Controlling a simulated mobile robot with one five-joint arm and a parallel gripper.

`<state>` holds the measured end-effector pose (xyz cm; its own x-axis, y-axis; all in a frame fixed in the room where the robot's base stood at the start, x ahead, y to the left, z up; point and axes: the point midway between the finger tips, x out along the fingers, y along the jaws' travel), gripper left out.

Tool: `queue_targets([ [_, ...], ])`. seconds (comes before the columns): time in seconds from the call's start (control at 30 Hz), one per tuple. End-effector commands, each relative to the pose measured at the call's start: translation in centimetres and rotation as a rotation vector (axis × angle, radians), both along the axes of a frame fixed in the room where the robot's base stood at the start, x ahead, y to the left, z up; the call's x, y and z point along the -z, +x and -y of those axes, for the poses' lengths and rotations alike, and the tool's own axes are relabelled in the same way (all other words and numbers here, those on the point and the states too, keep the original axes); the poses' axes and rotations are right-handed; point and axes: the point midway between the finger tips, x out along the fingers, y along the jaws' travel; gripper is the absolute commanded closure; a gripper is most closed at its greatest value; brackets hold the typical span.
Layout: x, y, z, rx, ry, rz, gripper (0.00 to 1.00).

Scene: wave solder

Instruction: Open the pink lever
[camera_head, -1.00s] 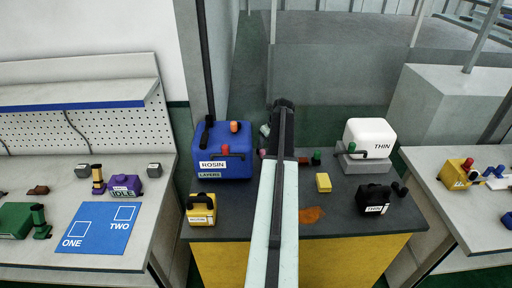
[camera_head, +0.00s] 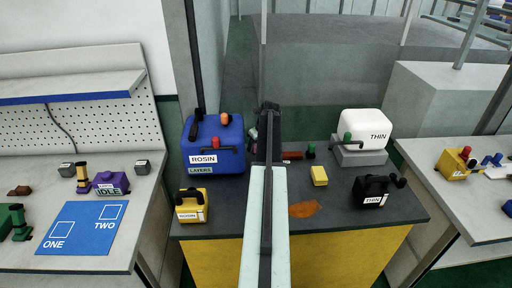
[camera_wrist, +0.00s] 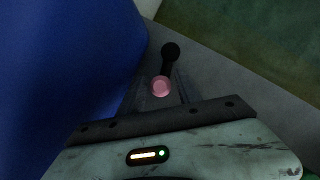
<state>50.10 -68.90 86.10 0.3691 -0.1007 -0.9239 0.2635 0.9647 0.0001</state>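In the wrist view a pink round knob (camera_wrist: 160,86), which I take to be the pink lever, shows beside a short dark arm that ends in a black ball (camera_wrist: 171,51). My gripper (camera_wrist: 160,104) is just below the knob in that picture. Its fingers are too dark to tell apart, so I cannot tell its opening or whether it touches the knob. In the head view my arm covers the middle of the dark worktop (camera_head: 325,221), and I cannot make out the pink lever there.
A blue box marked ROSIN (camera_head: 214,144) stands left of my arm; a blue surface fills the wrist view's left. A white machine marked THIN (camera_head: 361,124), a yellow block (camera_head: 319,176) and a black box (camera_head: 373,190) stand to the right. Side benches flank the worktop.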

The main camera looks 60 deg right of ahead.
Motion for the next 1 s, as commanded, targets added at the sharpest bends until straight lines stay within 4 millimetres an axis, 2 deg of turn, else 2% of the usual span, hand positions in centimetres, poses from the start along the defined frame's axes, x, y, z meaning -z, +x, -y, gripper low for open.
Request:
queue_targets([
  [0.03, 0.0, 0.0, 0.0, 0.000, 0.000, 0.000, 0.77],
  [0.1, 0.0, 0.0, 0.0, 0.000, 0.000, 0.000, 0.96],
  [0.13, 0.0, 0.0, 0.0, 0.000, 0.000, 0.000, 1.00],
  [0.17, 0.0, 0.0, 0.0, 0.000, 0.000, 0.000, 1.00],
  [0.2, 0.0, -0.4, 1.0, 0.007, 0.000, 0.000, 1.00],
  [0.3, 0.0, -0.3, 0.4, 0.001, -0.001, 0.001, 1.00],
  [0.57, 0.0, -0.6, 0.7, -0.076, 0.000, 0.001, 1.00],
  [1.0, 0.0, -1.4, 2.7, -0.429, 0.000, 0.001, 1.00],
])
